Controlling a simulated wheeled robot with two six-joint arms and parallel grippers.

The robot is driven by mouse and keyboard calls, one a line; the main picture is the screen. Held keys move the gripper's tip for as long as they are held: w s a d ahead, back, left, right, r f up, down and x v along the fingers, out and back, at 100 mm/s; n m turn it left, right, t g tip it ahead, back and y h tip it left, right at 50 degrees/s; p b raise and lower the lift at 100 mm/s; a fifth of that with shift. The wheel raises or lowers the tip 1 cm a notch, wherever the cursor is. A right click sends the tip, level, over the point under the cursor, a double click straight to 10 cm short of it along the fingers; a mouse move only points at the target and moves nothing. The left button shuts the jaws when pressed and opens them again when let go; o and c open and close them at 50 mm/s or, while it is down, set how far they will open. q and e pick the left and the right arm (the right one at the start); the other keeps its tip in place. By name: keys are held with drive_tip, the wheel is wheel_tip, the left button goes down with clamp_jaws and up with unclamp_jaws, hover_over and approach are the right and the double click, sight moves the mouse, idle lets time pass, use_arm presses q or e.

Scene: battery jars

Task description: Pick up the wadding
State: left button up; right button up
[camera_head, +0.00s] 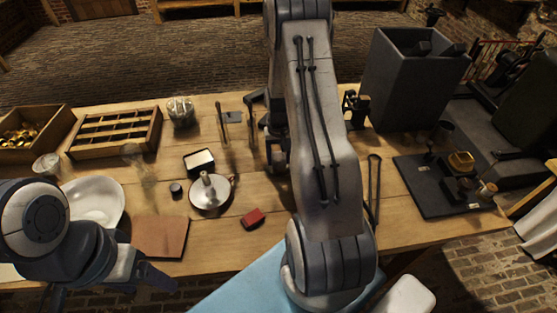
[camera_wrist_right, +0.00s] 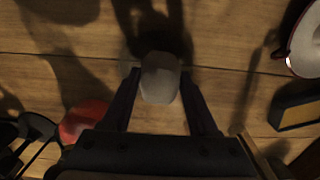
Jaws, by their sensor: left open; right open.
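The wadding looks to be a pale greyish-white rounded lump (camera_wrist_right: 160,78) in the right wrist view. It shows between the tips of my right gripper (camera_wrist_right: 158,88), whose two dark fingers stand open on either side of it. I cannot tell whether either finger touches it. A dark shadow lies over the wood just beyond it. In the head view my right arm covers this spot, so the wadding is hidden there. My left gripper (camera_head: 152,272) is open and empty at the near left, by the table's front edge.
A round lidded pan (camera_head: 210,190), a white-topped box (camera_head: 198,161) and a red block (camera_head: 252,218) lie left of my right arm. A red round thing (camera_wrist_right: 85,121) is near the right gripper. A tall grey bin (camera_head: 405,85) and black board (camera_head: 430,195) stand right.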

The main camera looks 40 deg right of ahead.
drive_tip(key=shift+f, duration=0.75)
clamp_jaws()
drive_tip(key=shift+r, duration=0.15)
wheel_tip(320, 180, up, 4)
drive_tip(key=shift+r+b, duration=0.1)
drive_tip(key=shift+b, duration=0.3)
drive_tip(key=s+d+r, duration=0.2)
drive_tip(key=s+r, duration=0.1)
drive_tip(key=s, duration=0.2)
drive_tip(key=s+d+r+b, duration=0.1)
drive_tip(key=s+d+r, duration=0.2)
drive_tip(key=s, duration=0.2)
drive_tip(key=shift+s+d+r, duration=0.2)
drive_tip(key=shift+d+r, duration=0.05)
drive_tip(key=shift+r, duration=0.05)
drive_tip(key=shift+c, duration=1)
unclamp_jaws()
drive_tip(key=c, duration=0.6)
